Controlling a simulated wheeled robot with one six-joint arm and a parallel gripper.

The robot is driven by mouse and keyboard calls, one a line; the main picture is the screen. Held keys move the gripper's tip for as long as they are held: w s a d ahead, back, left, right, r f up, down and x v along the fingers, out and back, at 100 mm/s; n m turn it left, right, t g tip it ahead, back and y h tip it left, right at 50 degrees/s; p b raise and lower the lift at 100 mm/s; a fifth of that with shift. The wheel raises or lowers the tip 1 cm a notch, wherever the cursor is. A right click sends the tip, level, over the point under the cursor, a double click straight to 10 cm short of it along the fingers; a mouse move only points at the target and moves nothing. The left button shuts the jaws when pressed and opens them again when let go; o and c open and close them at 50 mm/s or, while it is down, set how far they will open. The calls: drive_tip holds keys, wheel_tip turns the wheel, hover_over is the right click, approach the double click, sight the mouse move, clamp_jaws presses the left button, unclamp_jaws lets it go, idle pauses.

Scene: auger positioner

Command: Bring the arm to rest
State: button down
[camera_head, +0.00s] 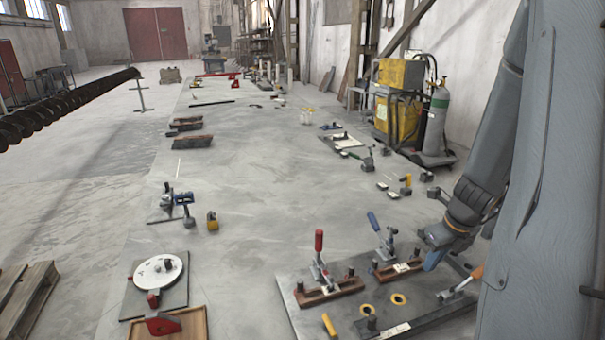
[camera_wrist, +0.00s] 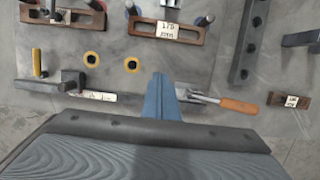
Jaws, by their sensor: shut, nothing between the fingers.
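My arm comes in from the right in the head view, bent downward. My gripper (camera_head: 433,261) has blue fingers, which are shut and empty. They point down over the right part of a dark fixture plate (camera_head: 300,316). In the wrist view the shut fingers of my gripper (camera_wrist: 159,82) reach in from below. They overlap in the picture with the metal end of an orange-handled tool (camera_wrist: 238,105); I cannot tell whether they touch it. Two yellow-ringed holes (camera_wrist: 131,65) lie to their left.
The plate carries a red-handled clamp (camera_head: 319,241), a blue-handled clamp (camera_head: 373,221) and a yellow handle (camera_head: 329,325). A white disc (camera_head: 158,271) stands at left, near a wooden tray (camera_head: 190,325). A welding cart (camera_head: 398,105) with a gas cylinder (camera_head: 436,118) stands behind. The middle floor is mostly clear.

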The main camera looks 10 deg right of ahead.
drive_tip(key=s+a+r+n+b, duration=0.1)
drive_tip(key=s+a+r+n, duration=0.1)
drive_tip(key=a+n, duration=1.2)
drive_tip(key=s+a+r+n+g+b, duration=0.1)
drive_tip(key=s+a+r+n, duration=0.2)
drive_tip(key=a+n, duration=1)
drive_tip(key=n, duration=0.8)
drive_tip(key=shift+s+a+r+b, duration=0.3)
drive_tip(key=shift+a, duration=0.1)
